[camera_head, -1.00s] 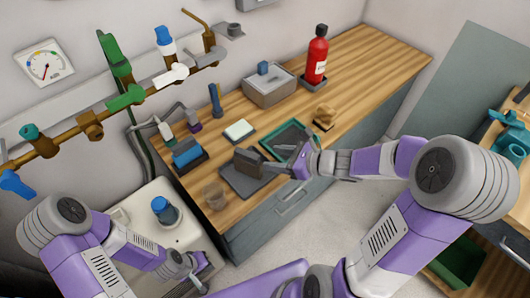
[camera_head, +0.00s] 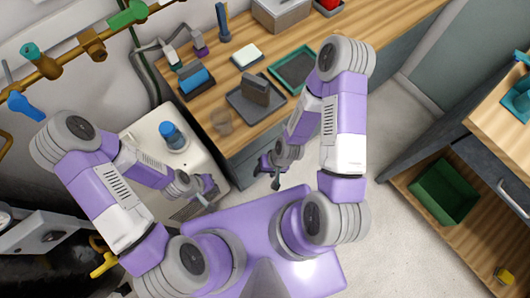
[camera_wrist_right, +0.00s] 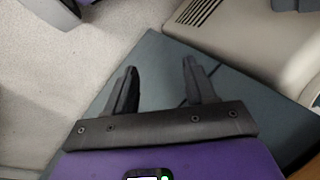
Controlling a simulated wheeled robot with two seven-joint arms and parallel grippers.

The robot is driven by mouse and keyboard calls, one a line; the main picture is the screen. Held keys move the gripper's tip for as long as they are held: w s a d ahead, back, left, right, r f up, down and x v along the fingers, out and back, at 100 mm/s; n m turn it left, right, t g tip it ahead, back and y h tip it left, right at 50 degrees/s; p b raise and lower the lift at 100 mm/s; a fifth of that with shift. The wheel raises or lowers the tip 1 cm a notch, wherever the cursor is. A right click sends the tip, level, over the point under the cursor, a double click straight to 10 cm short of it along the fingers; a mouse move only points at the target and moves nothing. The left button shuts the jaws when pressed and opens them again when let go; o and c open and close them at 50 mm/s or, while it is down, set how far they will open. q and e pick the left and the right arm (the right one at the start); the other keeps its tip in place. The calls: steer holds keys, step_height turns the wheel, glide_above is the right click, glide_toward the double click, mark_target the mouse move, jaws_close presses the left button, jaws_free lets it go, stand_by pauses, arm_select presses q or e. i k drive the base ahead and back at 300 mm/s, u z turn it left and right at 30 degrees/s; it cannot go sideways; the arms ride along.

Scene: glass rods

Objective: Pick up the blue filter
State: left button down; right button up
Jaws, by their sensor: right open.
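A blue-topped cylinder with a grey base (camera_head: 172,136) stands on the white cabinet at left. Another blue block (camera_head: 194,80) sits in a dark holder on the wooden counter; I cannot tell which of the two is the blue filter. My left gripper (camera_head: 208,187) is low over the cabinet's front, below the cylinder and apart from it; its jaws are too small to read. My right gripper (camera_head: 268,172) is in front of the counter, right of the cabinet. In the right wrist view its fingers (camera_wrist_right: 159,82) are apart with nothing between them.
A dark grey block (camera_head: 256,89) stands on a grey tray (camera_head: 243,107) on the counter (camera_head: 262,52). A green-rimmed tray (camera_head: 276,69) and a translucent cup (camera_head: 222,121) are nearby. A green bin (camera_head: 445,191) sits on a low shelf at right. The floor between is clear.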

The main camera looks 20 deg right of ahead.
mark_target(193, 75)
steer(key=k, duration=1)
steer(key=z, duration=0.9)
steer(key=i, duration=0.55)
steer(key=u, duration=2.05)
